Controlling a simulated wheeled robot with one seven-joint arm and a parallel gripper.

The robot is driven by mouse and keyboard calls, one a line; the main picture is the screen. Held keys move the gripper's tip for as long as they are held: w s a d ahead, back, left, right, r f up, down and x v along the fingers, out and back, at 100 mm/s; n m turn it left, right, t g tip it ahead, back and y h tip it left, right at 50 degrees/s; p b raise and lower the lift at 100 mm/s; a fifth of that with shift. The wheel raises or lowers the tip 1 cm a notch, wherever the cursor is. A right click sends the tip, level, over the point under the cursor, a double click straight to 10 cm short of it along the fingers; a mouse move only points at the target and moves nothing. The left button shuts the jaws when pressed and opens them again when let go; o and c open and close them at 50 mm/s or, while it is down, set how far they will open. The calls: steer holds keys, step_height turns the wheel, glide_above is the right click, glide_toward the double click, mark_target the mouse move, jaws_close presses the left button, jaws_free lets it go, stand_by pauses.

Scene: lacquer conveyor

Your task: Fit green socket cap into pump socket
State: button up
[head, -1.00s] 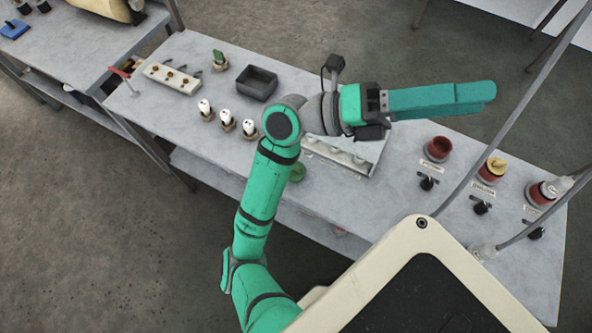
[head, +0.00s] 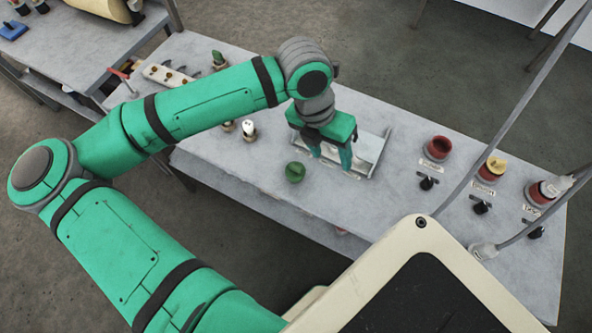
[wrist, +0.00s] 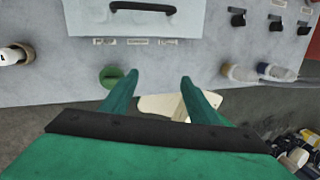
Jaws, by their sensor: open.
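The green socket cap (head: 295,172) lies on the front part of the table, a round piece with a raised ridge on top. It also shows in the wrist view (wrist: 111,77), just left of the left fingertip. My gripper (head: 331,160) points down, open and empty, to the right of the cap and near the front of the white tray. Its two spread fingers (wrist: 158,77) show in the wrist view. Red cups stand on the right of the table: an open one (head: 438,147), one with yellow inside (head: 493,168), one with a white plug. I cannot tell which is the pump socket.
The white tray (head: 380,150) lies just behind my gripper. Black knobs (head: 428,183) and labels stand before the red cups. Grey hoses run at the right. White-topped pieces (head: 249,131) and a white block (head: 160,73) are to the left, partly behind my arm.

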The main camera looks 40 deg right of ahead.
steer(key=t+y, duration=0.2)
glide_above(295, 167)
steer(key=shift+s+d+f+n, duration=0.3)
steer(key=shift+s+d+f, duration=0.05)
steer(key=shift+s+d, duration=0.05)
steer(key=shift+w+a+f, duration=0.2)
steer(key=f, duration=1)
steer(key=shift+w+a+f, duration=0.15)
steer(key=shift+w+f, duration=0.05)
steer(key=shift+f, duration=0.05)
steer(key=c, duration=0.9)
steer(key=shift+o, duration=0.2)
steer(key=shift+r, duration=0.1)
